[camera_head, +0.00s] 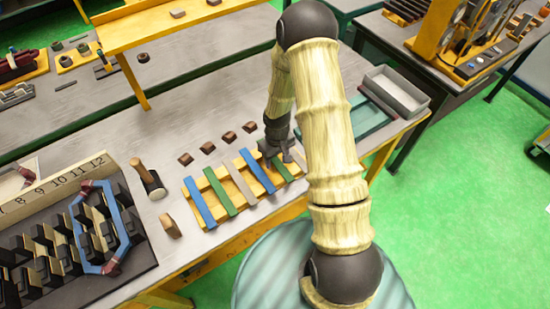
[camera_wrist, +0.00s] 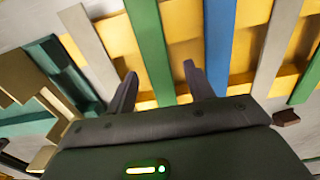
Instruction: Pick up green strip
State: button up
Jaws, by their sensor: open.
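Two green strips lie in a row of blue, green and beige strips across a yellow rack (camera_head: 247,190). The right-hand green strip (camera_head: 280,169) is partly hidden by my gripper (camera_head: 271,155) in the head view. In the wrist view this green strip (camera_wrist: 150,50) runs between the fingers of my open gripper (camera_wrist: 161,70), with a blue strip (camera_wrist: 219,40) to its right and a beige strip (camera_wrist: 88,45) to its left. I cannot tell how far the fingertips are above the rack. The other green strip (camera_head: 219,191) lies further left in the head view.
Several small brown blocks (camera_head: 208,147) lie behind the rack. A hammer (camera_head: 147,178) and a dark stator fixture (camera_head: 75,240) are to the left. A grey bin (camera_head: 396,92) and a teal tray (camera_head: 368,121) are to the right.

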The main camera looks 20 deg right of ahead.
aim_at(276, 161)
dwell(0.4)
jog(key=shift+w, duration=0.1)
grip_shut()
jog(key=shift+r, duration=0.1)
notch_tip(276, 161, up, 10)
jog(key=b, duration=0.2)
dwell(0.4)
dwell(0.4)
jog(key=f+m, duration=0.1)
jog(key=f, duration=0.1)
jog(key=w+f+m, duration=0.1)
jog(key=f, duration=0.2)
jog(key=f+m, duration=0.1)
jog(key=f, duration=0.2)
jog(key=shift+w+a+f, duration=0.15)
jog(key=shift+w+f, duration=0.05)
jog(key=shift+w, duration=0.15)
